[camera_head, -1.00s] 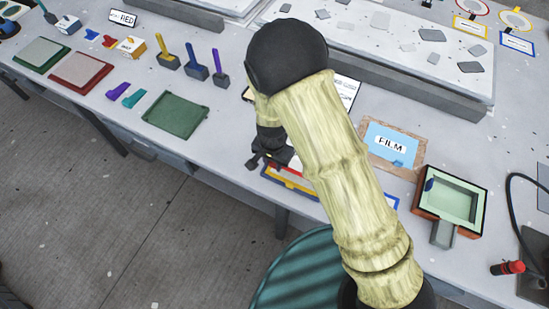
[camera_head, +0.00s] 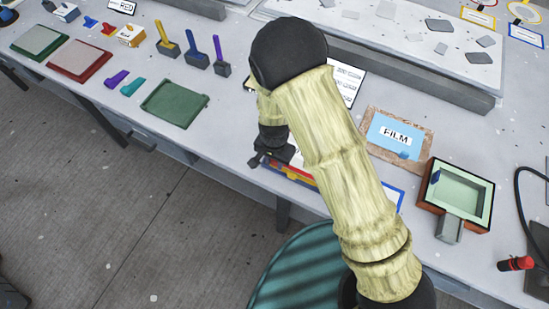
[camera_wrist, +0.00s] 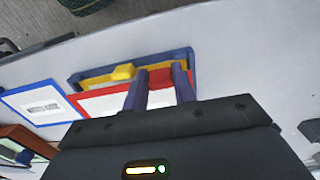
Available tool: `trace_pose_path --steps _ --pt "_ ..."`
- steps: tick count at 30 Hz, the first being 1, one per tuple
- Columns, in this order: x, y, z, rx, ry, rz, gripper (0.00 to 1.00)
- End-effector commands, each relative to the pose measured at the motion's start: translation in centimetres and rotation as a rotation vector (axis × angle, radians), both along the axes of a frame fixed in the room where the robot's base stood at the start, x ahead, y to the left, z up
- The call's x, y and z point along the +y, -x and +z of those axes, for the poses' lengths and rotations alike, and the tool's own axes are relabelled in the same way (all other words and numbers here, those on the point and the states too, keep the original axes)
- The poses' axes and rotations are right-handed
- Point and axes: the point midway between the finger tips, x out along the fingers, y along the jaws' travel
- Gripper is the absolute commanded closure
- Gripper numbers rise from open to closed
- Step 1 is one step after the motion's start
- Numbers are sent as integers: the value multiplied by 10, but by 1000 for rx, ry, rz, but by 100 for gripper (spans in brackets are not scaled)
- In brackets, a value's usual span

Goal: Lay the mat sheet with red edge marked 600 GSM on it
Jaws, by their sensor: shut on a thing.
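My gripper (camera_wrist: 160,76) is shut on the red edge of a white mat sheet (camera_wrist: 108,102), whose red border shows between and beside the fingers. The sheet lies over or just above a blue-rimmed tray (camera_wrist: 98,70) with a yellow-edged layer (camera_wrist: 97,82) in it; I cannot tell if it touches. In the head view my gripper (camera_head: 264,160) is at the table's front edge, and my arm hides much of the tray (camera_head: 272,169). No 600 GSM marking is readable.
A blue-edged sheet (camera_wrist: 36,103) lies left of the tray in the wrist view. A FILM board (camera_head: 398,118), an orange-sided mould (camera_head: 430,178) and a green mould (camera_head: 174,103) stand on the table. Brushes (camera_head: 195,55) are farther back. A green striped round object (camera_head: 305,265) is below.

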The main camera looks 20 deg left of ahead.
Motion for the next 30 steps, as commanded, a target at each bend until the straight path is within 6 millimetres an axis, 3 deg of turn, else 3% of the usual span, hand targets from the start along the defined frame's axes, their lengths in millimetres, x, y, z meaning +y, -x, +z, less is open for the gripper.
trace_pose_path --steps 6,30 --pt "0 -1 -14 -1 -1 -1 96" --pt "0 0 -19 0 0 0 96"
